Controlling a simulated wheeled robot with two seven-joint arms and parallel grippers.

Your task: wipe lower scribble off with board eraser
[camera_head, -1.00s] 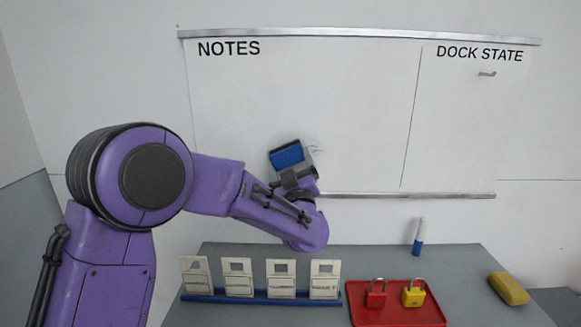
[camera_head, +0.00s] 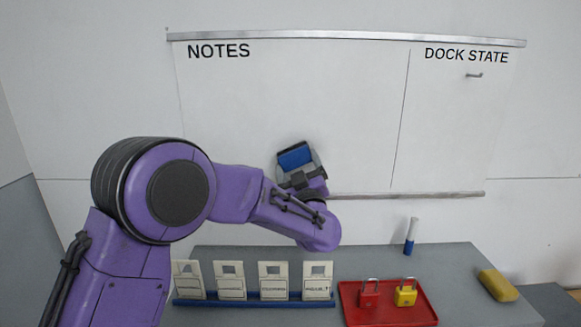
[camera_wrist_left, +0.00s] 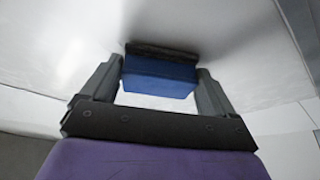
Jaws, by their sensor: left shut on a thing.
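The board eraser (camera_head: 295,156) is blue and sits in my left gripper (camera_head: 298,165), in front of the lower middle of the whiteboard (camera_head: 290,90) under NOTES. In the left wrist view the blue eraser (camera_wrist_left: 160,76) with its dark pad (camera_wrist_left: 162,49) is between both fingers of the left gripper (camera_wrist_left: 160,85). The dark pad faces the board and looks to be against it. No scribble shows clearly now; the gripper and eraser cover that part of the board. My right gripper is not in view.
A grey table (camera_head: 450,262) stands below the board. On it are several cards in a blue rack (camera_head: 245,299), a red tray (camera_head: 388,316) with a red padlock (camera_head: 369,295) and a yellow padlock (camera_head: 405,294), a blue-and-white marker (camera_head: 411,238) and a yellow block (camera_head: 498,285).

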